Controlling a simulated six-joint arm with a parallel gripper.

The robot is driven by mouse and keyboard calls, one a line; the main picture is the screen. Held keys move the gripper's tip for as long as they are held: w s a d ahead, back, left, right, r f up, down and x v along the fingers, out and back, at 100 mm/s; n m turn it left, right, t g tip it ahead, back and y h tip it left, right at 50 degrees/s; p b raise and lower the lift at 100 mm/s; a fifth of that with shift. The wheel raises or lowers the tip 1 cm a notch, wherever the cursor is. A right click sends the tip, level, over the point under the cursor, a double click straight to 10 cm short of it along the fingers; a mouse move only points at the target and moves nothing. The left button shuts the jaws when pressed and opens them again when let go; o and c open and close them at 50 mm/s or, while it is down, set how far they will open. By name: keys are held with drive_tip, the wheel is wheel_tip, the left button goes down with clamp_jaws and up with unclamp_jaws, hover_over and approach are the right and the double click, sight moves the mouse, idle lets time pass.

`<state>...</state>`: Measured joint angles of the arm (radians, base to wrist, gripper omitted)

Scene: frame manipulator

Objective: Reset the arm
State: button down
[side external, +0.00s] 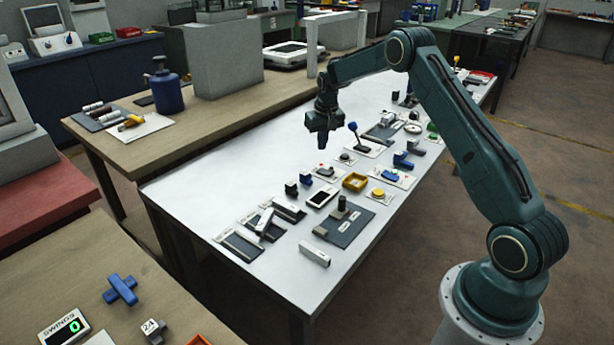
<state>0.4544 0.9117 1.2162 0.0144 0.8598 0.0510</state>
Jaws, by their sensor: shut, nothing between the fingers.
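My gripper (322,138) hangs at the end of my dark teal arm, pointing down above the white table (215,175). Its fingers look shut, with nothing held between them. It is in the air, apart from the things on the table. My upper arm rises from the round base at the lower right and bends over at the elbow toward the gripper.
Below and right of my gripper, the table holds a blue-knobbed lever (358,138), a yellow tray (355,181), a yellow button (378,194) and a dark plate (345,226). The table's left part is clear. A wooden bench with a blue canister (166,90) stands behind.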

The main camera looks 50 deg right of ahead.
drive_tip(key=s+a+r+n+t, duration=0.1)
drive_tip(key=s+a+r+n, duration=0.1)
drive_tip(key=s+a+r, duration=0.65)
drive_tip(key=s+a+r+n+t, duration=0.1)
drive_tip(key=s+a+r, duration=0.4)
drive_tip(key=a+r, duration=0.65)
drive_tip(key=s+a+r+n+t, duration=0.1)
drive_tip(key=s+a, duration=0.2)
drive_tip(key=s, duration=0.9)
drive_tip(key=s+a+r+n+t, duration=0.1)
drive_tip(key=s+a, duration=0.3)
drive_tip(key=s, duration=0.8)
drive_tip(key=shift+s+a+n+y, duration=0.15)
drive_tip(key=shift+a+n+y, duration=0.1)
drive_tip(key=shift+n+y, duration=0.2)
